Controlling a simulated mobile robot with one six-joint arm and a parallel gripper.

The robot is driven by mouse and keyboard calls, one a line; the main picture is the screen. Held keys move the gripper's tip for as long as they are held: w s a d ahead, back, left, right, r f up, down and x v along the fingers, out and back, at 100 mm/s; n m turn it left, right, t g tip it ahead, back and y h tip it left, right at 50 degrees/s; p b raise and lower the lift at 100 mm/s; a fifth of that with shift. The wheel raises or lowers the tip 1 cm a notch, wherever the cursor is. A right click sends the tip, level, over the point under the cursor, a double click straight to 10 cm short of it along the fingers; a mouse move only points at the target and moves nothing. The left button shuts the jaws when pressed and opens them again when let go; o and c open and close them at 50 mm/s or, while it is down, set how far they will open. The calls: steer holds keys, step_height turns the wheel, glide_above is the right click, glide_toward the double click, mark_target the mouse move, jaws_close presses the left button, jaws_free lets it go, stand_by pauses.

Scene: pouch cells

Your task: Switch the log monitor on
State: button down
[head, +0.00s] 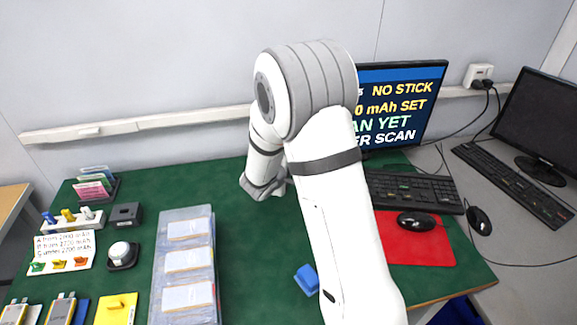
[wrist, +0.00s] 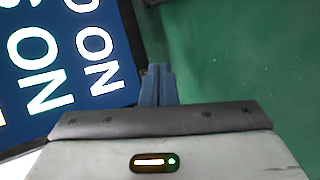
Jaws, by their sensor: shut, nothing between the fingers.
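Two monitors stand at the right in the head view, and no label shows which is the log monitor. The nearer monitor (head: 403,103) is lit, with yellow, green and white text on dark blue, partly hidden by my arm. The far-right monitor (head: 545,115) has a dark screen. In the wrist view my gripper (wrist: 158,72) is shut and empty, its blue fingers together. The lit screen (wrist: 70,60) fills the upper left there, its text turned, close beside the fingers. In the head view the fingers cannot be made out. No power button is seen.
A keyboard (head: 412,191) and mouse (head: 417,222) sit below the lit monitor, by a red mat (head: 425,250). Another keyboard (head: 515,185) is at right. A wall socket (head: 480,74) holds a plug. A clear tray (head: 183,265) and a blue block (head: 307,279) lie on the green mat.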

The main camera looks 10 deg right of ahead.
steer(key=shift+s, duration=0.15)
steer(key=shift+s+f+b, duration=0.15)
steer(key=shift+s+b, duration=0.3)
steer(key=shift+b, duration=0.05)
steer(key=shift+s+b, duration=1.25)
steer(key=shift+s, duration=0.8)
